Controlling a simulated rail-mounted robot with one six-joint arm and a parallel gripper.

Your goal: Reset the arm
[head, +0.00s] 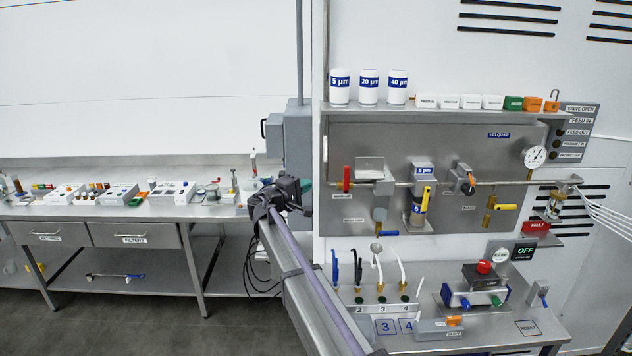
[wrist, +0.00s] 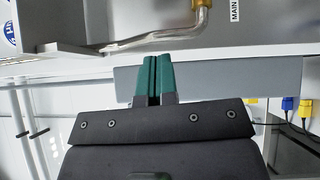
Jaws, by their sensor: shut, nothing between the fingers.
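My gripper (wrist: 152,62) shows in the wrist view as two green fingers side by side, pressed together with nothing between them. In the head view my arm runs up from the bottom centre, and its dark wrist end is near the left edge of the valve panel, in front of the grey column. The fingertips are hard to make out there.
The valve panel (head: 350,140) carries a red-handled valve (head: 346,178), yellow-handled valves and a gauge (head: 535,156). Below it, a bench holds a rack of hooked tubes (head: 380,306) and a device with a red button (head: 485,267). A side table (head: 60,212) on the left carries trays and bottles.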

